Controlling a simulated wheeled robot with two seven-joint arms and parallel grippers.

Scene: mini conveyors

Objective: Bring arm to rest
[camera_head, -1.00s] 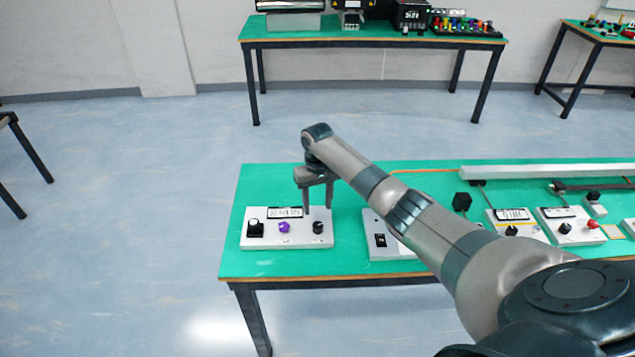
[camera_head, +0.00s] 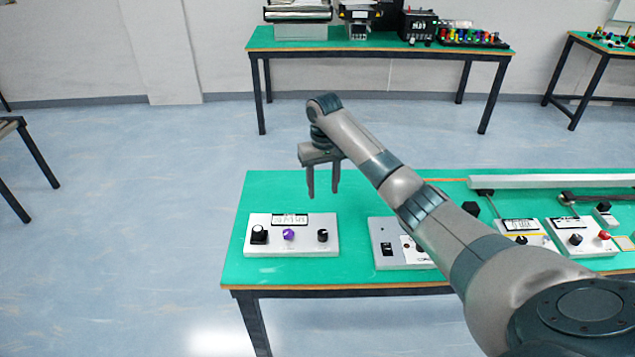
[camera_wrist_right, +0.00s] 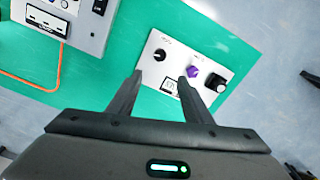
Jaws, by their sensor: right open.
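My right arm reaches in from the lower right of the head view. Its gripper (camera_head: 323,193) is open and empty, fingers pointing down, held above the green table (camera_head: 270,190) behind the left white control box (camera_head: 262,248). In the right wrist view the open fingers (camera_wrist_right: 158,78) frame part of that box, with nothing between them. The box has a black knob (camera_head: 259,235), a purple knob (camera_head: 288,234), a smaller black knob (camera_head: 322,235) and a small display. My left gripper is not in view.
A grey switch box (camera_head: 385,262) stands to the right, partly hidden by my arm. More boxes (camera_head: 580,240) and a white rail (camera_head: 560,182) lie further right. Another green table (camera_head: 340,45) with devices stands at the back.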

